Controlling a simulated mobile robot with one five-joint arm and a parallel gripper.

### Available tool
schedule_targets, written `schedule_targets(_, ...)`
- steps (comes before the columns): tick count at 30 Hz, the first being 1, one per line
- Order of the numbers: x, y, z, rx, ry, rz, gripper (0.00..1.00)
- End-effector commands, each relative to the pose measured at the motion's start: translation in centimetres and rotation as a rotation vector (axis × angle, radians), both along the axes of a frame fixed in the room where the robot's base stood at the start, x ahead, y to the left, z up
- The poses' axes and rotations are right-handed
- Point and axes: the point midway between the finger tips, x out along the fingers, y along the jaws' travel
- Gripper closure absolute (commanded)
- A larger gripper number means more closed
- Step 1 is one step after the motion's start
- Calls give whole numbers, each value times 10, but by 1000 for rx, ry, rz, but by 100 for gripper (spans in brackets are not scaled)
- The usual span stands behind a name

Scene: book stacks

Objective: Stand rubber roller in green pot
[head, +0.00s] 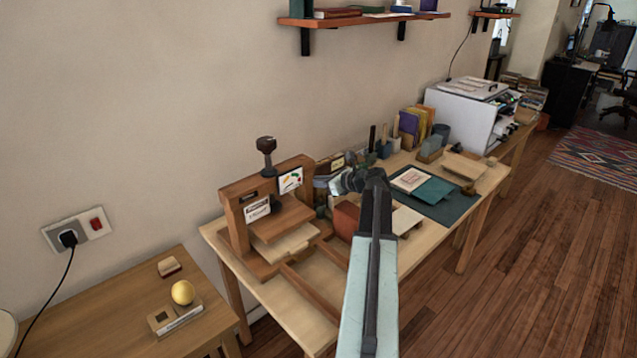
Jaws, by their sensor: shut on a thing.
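My gripper (340,183) is over the back part of the long workbench, to the right of the wooden press. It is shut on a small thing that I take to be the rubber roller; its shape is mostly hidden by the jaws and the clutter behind. A small dark greenish form shows just below and left of the jaws; I cannot tell whether it is the green pot. Small blue-grey pots (384,151) with upright handles in them stand further right along the wall.
The wooden press (253,207) stands left of my gripper. A reddish-brown block (346,221) is close below it. A dark mat (459,205) with a teal sheet lies to the right, and a white cabinet (463,121) stands beyond. A wall shelf (362,19) hangs above.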

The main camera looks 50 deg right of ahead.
Motion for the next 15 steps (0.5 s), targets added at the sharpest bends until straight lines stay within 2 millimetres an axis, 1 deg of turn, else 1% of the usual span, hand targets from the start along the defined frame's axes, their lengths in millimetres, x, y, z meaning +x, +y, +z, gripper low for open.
schedule_targets(1,1,0,-6,0,-1,0,100)
schedule_targets(2,1,0,-7,0,-1,0,100)
schedule_targets(11,0,0,-6,0,-2,-1,100)
schedule_targets(12,0,0,-6,1,-2,-1,75)
schedule_targets(14,0,0,-6,1,-2,-1,58)
schedule_targets(15,0,0,-6,1,-2,-1,57)
